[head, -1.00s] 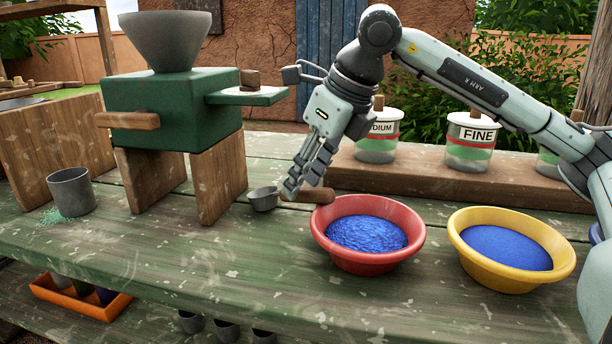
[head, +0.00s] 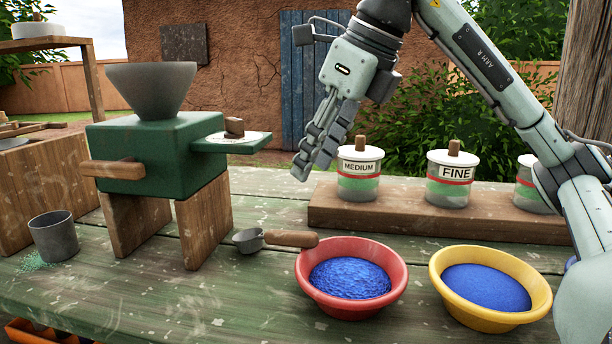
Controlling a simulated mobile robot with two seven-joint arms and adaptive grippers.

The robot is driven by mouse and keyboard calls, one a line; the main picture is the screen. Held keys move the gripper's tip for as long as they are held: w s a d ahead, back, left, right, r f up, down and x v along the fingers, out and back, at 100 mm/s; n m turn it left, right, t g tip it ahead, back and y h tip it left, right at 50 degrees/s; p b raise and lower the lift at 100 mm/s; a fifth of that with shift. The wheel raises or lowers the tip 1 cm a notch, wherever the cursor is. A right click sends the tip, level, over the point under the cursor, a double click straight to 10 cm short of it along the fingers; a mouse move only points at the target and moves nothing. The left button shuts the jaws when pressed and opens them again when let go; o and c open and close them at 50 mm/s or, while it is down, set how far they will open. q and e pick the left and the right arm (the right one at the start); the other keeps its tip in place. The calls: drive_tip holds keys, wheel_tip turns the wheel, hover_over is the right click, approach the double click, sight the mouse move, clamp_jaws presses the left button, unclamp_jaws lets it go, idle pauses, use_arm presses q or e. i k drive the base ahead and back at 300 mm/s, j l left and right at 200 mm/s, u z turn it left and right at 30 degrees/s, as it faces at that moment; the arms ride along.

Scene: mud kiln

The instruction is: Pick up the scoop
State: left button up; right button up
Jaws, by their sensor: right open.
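The scoop (head: 274,239) has a small grey metal cup and a wooden handle. It is on the green table just behind the red bowl, with its cup to the left and its handle end beside the bowl's rim. My right gripper (head: 308,172) is open and empty, in the air above and behind the scoop, with its fingers pointing down and left. It is clear of the scoop. My left gripper is not in view.
A red bowl (head: 389,300) and a yellow bowl (head: 540,303) hold blue powder. A green mill (head: 140,150) with a grey hopper stands left. A grey cup (head: 55,237) is at far left. Labelled jars (head: 358,175) stand on a wooden shelf (head: 400,218) behind.

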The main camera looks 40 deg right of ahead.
sight(250, 241)
drive_tip(key=k+j, duration=0.8)
drive_tip(key=j, duration=0.1)
